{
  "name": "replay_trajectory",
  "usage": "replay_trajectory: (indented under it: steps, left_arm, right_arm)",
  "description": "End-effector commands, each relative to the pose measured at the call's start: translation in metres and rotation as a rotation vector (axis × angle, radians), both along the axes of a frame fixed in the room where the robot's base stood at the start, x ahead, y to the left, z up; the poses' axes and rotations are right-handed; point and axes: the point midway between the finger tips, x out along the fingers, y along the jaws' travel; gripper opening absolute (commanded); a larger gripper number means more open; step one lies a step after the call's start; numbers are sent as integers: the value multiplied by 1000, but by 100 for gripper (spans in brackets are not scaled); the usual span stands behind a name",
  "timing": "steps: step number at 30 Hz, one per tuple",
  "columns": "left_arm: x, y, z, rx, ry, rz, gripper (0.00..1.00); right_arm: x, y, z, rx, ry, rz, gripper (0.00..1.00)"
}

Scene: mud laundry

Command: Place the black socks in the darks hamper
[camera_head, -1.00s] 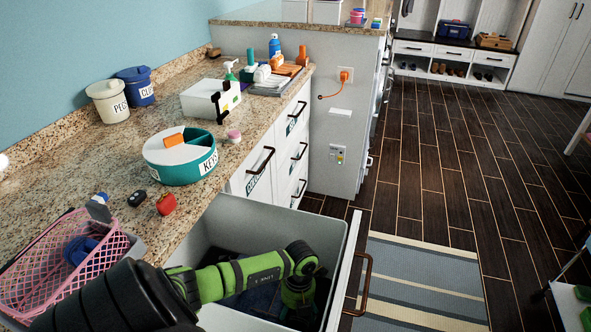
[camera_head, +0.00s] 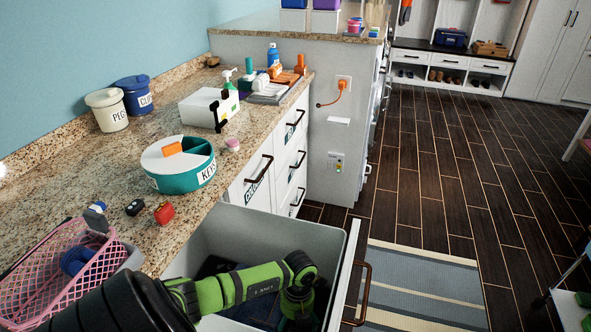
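The open pull-out hamper (camera_head: 337,240) stands below the counter, with dark clothes (camera_head: 262,308) lying inside. My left arm reaches down into it, and my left gripper (camera_head: 296,316) is low inside near the clothes, mostly hidden by its own wrist and cut by the bottom edge. I cannot tell whether its fingers are open or what they hold. No black socks can be made out apart from the dark cloth. A pink mesh basket (camera_head: 40,283) on the counter holds a dark blue item (camera_head: 77,257). My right gripper is not in view.
The counter holds a teal KEYS tray (camera_head: 183,183), a red item (camera_head: 164,213), a dark key fob (camera_head: 135,206), a white box (camera_head: 205,107) and lidded jars (camera_head: 132,95). The hamper's front with its handle (camera_head: 364,290) sticks out over the striped rug (camera_head: 420,285).

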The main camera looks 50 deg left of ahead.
Motion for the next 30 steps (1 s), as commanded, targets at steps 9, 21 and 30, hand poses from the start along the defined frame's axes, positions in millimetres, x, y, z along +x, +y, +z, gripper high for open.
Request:
replay_trajectory:
  steps: [9, 21, 30]
  left_arm:
    - [10, 6, 66, 4, -7, -2, 86]
    - [15, 9, 113, 2, -2, 0, 86]
    - [15, 9, 115, 1, -2, 0, 86]
  right_arm:
    - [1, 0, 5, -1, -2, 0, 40]
    - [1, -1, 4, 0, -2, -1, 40]
    - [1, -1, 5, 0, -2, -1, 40]
